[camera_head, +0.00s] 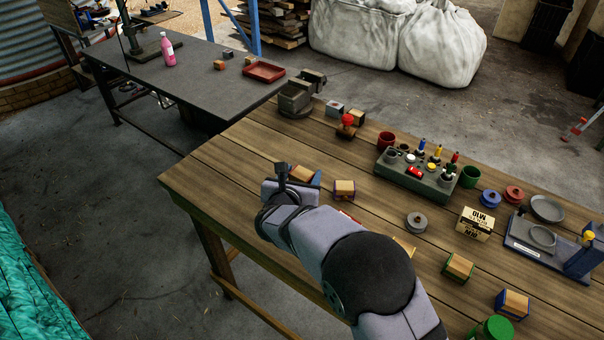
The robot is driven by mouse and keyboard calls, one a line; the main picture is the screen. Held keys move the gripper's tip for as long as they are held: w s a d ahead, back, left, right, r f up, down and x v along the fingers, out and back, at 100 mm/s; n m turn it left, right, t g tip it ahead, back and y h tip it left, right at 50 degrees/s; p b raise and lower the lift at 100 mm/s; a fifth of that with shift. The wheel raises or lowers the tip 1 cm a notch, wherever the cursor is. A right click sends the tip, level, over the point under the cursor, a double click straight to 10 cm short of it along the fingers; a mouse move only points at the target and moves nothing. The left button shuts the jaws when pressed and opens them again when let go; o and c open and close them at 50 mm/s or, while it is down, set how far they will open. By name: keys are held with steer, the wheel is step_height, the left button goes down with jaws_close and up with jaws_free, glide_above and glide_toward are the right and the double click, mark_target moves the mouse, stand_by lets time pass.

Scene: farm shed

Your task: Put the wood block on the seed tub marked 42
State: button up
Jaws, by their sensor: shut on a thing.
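My gripper (287,178) is over the left part of the wooden bench, seen from behind. It is shut on what looks like the wood block (302,173), a tan piece beside its dark fingers; the contact is partly hidden. Blue shows just right of this piece. I cannot read a 42 on any, so I cannot tell which is the marked tub.
A vise (296,97) is at the far edge. My arm hides some of the bench.

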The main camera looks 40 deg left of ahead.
steer(key=shift+f+b, duration=0.2)
steer(key=shift+b, duration=0.15)
steer(key=o, duration=1.1)
steer(key=shift+c, duration=0.2)
steer(key=shift+r, duration=0.1)
steer(key=shift+r+p, duration=0.1)
steer(key=shift+p, duration=0.2)
steer(key=shift+r, duration=0.15)
steer(key=shift+s, duration=0.3)
steer(key=b+v, duration=0.4)
steer(key=v, duration=0.7)
steer(key=shift+d+b, duration=0.2)
steer(key=shift+b, duration=0.2)
steer(key=shift+s, duration=0.1)
